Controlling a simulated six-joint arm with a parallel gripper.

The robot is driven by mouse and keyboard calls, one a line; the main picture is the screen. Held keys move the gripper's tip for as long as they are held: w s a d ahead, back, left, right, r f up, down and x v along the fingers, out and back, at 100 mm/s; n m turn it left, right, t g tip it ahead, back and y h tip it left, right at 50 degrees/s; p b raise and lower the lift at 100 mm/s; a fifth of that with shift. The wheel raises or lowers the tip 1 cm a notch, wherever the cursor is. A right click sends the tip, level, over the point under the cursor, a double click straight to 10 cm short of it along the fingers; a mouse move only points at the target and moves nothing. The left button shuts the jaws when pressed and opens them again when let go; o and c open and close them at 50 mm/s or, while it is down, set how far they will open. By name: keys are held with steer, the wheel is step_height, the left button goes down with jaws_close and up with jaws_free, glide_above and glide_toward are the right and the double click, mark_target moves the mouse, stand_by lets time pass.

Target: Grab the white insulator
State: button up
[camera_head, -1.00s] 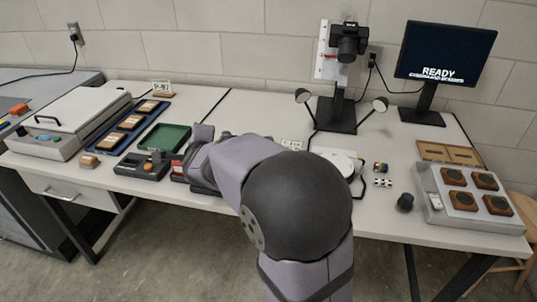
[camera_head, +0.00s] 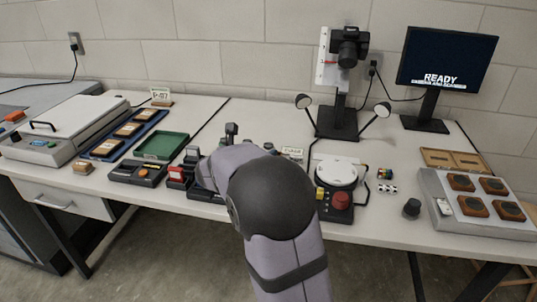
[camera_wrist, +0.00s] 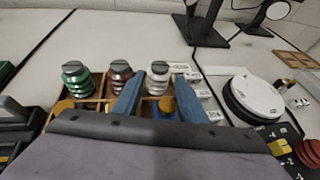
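The white insulator (camera_wrist: 159,78) stands upright in a wooden rack in the wrist view, with a grey slotted top. A reddish-brown insulator (camera_wrist: 121,79) and a green insulator (camera_wrist: 76,79) stand to its left. My gripper (camera_wrist: 159,82) shows as two blue fingers, open and apart, with the white insulator in line with the gap between them. I cannot tell whether the fingertips reach it; no contact shows. A blue and yellow piece (camera_wrist: 166,106) shows lower in the gap. In the head view my arm hides the gripper and most of the rack.
A white round turntable (camera_wrist: 256,95) stands right of the rack, with a red button (camera_head: 341,200) in front of it. White label tags (camera_wrist: 208,100) stand right of the right finger. A camera stand (camera_head: 337,120) rises behind. A green tray (camera_head: 162,146) lies left.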

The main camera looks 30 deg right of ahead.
mark_target(266, 149)
steer(key=shift+x, duration=2.9)
steer(key=shift+w+r, duration=0.1)
steer(key=shift+r, duration=0.05)
steer(key=shift+c, duration=0.6)
steer(key=c, duration=0.6)
steer(key=shift+c, duration=0.2)
steer(key=shift+r, duration=0.1)
